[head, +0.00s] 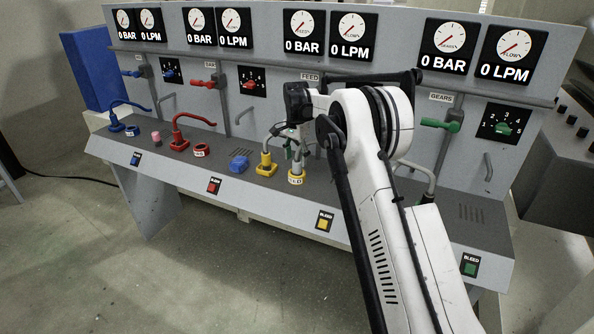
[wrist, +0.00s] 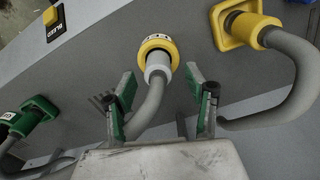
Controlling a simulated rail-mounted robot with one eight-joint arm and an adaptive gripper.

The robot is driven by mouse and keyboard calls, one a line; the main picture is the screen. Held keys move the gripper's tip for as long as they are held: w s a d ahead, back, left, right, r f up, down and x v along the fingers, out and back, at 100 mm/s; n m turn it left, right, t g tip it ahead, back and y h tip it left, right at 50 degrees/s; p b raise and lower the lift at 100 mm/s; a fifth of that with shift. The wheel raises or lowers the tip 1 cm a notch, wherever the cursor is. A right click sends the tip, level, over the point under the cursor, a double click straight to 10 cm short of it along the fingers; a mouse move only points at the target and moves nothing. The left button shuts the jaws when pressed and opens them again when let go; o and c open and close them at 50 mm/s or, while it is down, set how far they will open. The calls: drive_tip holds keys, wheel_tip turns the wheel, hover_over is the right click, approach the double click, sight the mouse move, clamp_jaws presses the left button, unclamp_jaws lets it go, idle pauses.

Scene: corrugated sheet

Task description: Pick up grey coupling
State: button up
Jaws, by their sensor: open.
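The grey coupling (wrist: 157,66) is a light grey collar on the end of a grey hose. In the wrist view it sits at the yellow ring (wrist: 157,48), top centre, and the hose curves down from it. In the head view the yellow ring fitting (head: 296,178) stands on the console shelf, below my gripper (head: 293,142). In the wrist view my gripper (wrist: 162,88) is open, its two green-padded fingers on either side of the hose just below the coupling. I cannot tell whether the fingers touch the hose.
A yellow socket (head: 266,165) with its own grey hose stands close on the left. A blue block (head: 239,162), red fittings (head: 179,142) and blue fittings (head: 115,122) are farther left on the shelf. A green fitting (wrist: 35,115) shows at the left in the wrist view. The gauge panel rises behind.

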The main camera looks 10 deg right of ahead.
sight(297, 161)
wheel_tip(297, 161, down, 4)
drive_tip(key=shift+d+f, duration=0.1)
clamp_jaws()
idle(0.4)
